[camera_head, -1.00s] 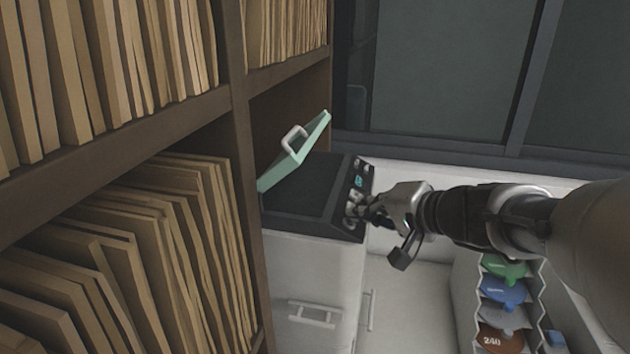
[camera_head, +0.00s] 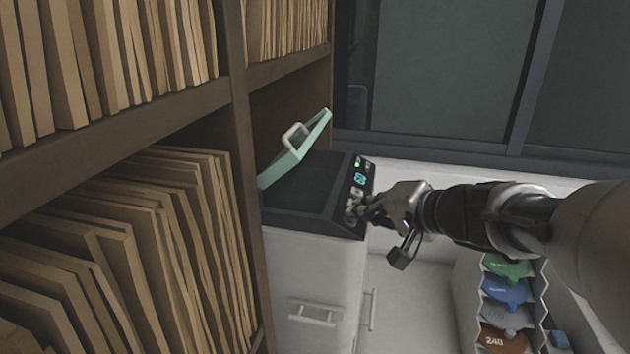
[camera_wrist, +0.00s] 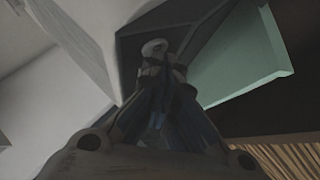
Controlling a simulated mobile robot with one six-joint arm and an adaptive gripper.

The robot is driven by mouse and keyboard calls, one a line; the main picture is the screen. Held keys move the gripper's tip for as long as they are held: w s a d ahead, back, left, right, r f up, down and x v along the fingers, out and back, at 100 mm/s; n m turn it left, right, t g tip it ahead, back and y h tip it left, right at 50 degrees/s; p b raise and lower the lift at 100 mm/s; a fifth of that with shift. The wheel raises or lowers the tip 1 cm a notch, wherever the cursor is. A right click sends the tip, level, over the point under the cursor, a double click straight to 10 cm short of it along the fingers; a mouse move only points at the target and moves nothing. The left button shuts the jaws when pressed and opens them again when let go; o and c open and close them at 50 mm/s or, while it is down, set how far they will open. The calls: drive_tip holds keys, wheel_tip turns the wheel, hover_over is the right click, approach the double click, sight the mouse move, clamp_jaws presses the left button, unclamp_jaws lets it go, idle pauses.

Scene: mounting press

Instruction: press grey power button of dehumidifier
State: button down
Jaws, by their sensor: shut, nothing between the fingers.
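The dehumidifier (camera_head: 312,280) is a white cabinet with a dark top and a sloped control panel along its right edge. The panel has a small green light (camera_head: 358,163) and a cyan display (camera_head: 359,179). My gripper (camera_head: 357,211) is shut and empty, with its fingertips at the near end of the panel. In the wrist view my gripper's fingertips (camera_wrist: 163,66) are right at a round pale grey knob or button (camera_wrist: 154,47). I cannot tell whether they touch it. The fingers partly hide the panel's near end.
A pale green lid with a handle (camera_head: 297,150) stands tilted open on the dehumidifier's far left. A brown shelf (camera_head: 240,150) full of folders is close on the left. A rack with coloured discs (camera_head: 507,292) stands at lower right, below my arm.

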idle(0.4)
drive_tip(key=shift+s+d+r+p, duration=0.1)
drive_tip(key=shift+d+r+p, duration=0.2)
drive_tip(key=shift+r, duration=0.4)
drive_tip(key=shift+r, duration=0.1)
drive_tip(key=r+p, duration=0.1)
drive_tip(key=d+r, duration=0.1)
drive_tip(key=r, duration=0.1)
drive_tip(key=d+r+p, duration=0.1)
drive_tip(key=shift+s+r+p, duration=0.15)
drive_tip(key=shift+s+p, duration=0.15)
idle(0.3)
